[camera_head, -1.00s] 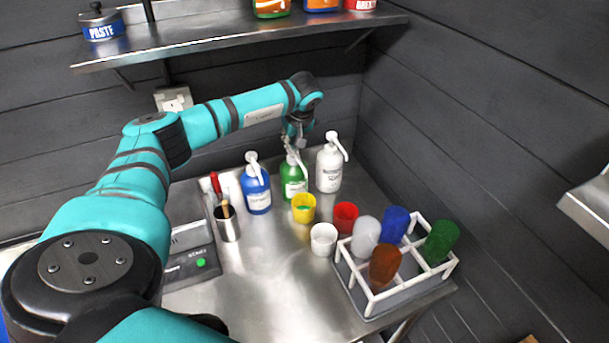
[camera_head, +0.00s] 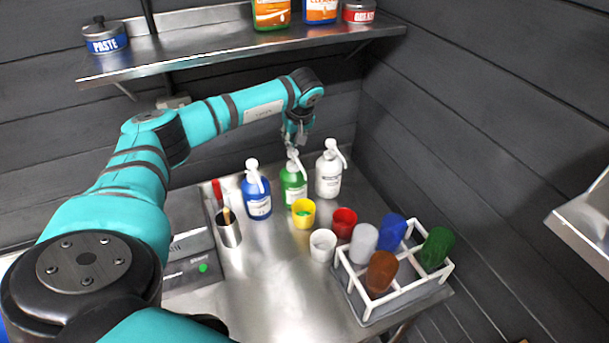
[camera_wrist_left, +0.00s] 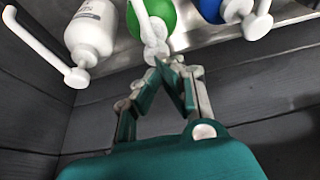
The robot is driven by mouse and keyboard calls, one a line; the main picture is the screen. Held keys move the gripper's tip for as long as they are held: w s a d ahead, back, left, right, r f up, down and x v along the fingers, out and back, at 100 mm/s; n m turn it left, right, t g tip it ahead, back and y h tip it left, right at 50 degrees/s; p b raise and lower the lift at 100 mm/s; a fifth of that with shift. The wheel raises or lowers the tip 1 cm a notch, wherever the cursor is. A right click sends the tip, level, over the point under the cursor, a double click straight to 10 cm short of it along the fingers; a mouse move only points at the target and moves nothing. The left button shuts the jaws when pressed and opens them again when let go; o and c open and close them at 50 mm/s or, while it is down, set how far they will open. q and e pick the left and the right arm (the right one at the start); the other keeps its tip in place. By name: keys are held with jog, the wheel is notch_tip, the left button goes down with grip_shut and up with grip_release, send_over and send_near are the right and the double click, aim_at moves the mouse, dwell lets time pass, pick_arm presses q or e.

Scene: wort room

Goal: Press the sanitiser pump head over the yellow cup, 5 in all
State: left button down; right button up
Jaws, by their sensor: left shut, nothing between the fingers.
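The green pump bottle (camera_head: 293,186) stands upright between a blue and a white one, its white pump head (camera_head: 292,156) on top; its label is too small to read. My left gripper (camera_head: 294,146) is shut and empty, pointing down at the green bottle's pump head. In the left wrist view, the closed fingertips (camera_wrist_left: 168,62) are at the white pump head (camera_wrist_left: 154,36); I cannot tell whether they touch. My right gripper is not in view.
The blue pump bottle (camera_head: 257,194) and white pump bottle (camera_head: 329,173) stand close on either side. A white cup (camera_head: 322,246), a red cup (camera_head: 344,223) and a white rack (camera_head: 393,290) of cups are to the right. A metal beaker (camera_head: 229,233) and scale (camera_head: 188,270) are left. A shelf (camera_head: 230,40) hangs above.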

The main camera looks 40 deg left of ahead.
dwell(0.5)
pick_arm(q)
notch_tip(320, 180, up, 2)
jog(key=shift+r+p, duration=0.1)
jog(key=shift+p, duration=0.4)
notch_tip(320, 180, up, 4)
jog(key=shift+f, duration=0.1)
dwell(0.5)
